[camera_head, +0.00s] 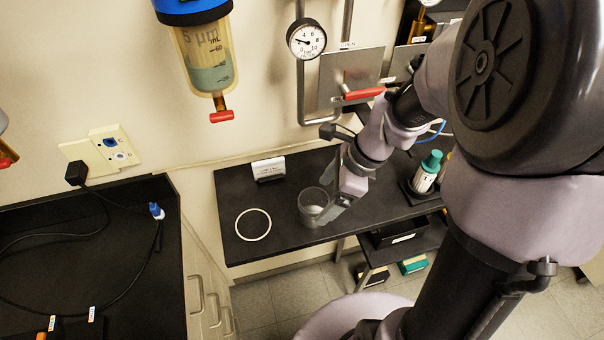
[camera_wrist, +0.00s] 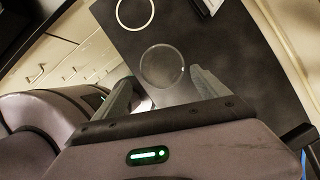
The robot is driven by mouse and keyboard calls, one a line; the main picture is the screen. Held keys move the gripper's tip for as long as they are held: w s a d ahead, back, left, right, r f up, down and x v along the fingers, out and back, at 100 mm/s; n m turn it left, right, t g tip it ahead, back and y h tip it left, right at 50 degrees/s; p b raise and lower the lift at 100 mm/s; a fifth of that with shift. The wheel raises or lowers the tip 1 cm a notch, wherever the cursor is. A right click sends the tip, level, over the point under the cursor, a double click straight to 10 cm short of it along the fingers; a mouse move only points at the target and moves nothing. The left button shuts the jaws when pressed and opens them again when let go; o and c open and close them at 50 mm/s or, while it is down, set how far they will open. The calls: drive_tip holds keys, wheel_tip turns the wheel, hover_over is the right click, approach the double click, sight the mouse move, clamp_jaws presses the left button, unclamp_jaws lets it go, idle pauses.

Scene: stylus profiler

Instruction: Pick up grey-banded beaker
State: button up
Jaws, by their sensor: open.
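The beaker (camera_head: 312,204) is a clear glass vessel with a greyish lower part, standing upright on the black bench. In the wrist view its round rim (camera_wrist: 163,67) shows just beyond and between my fingertips. My gripper (camera_head: 334,211) is open, close to the beaker's right side in the head view. In the wrist view the two fingers (camera_wrist: 161,82) are spread, with the beaker's near part between or below them. I cannot tell whether a finger touches the glass. The beaker's grey band is not clearly readable.
A white ring (camera_head: 253,224) lies on the black bench (camera_head: 235,190) left of the beaker. A green-capped bottle (camera_head: 427,171) stands in a holder to the right. A gauge (camera_head: 306,40) and red-handled valve (camera_head: 364,93) are on the wall above.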

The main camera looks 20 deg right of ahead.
sight(311, 209)
drive_tip(key=shift+x, duration=1.2)
drive_tip(key=shift+a+f+b, duration=0.15)
drive_tip(key=shift+f+b, duration=0.35)
drive_tip(key=shift+f, duration=0.05)
drive_tip(key=b+x, duration=0.1)
drive_tip(key=x, duration=0.1)
drive_tip(key=b+x, duration=0.1)
drive_tip(key=x, duration=0.1)
drive_tip(key=shift+w+f, duration=0.35)
drive_tip(key=shift+w, duration=0.1)
drive_tip(key=shift+r, duration=0.15)
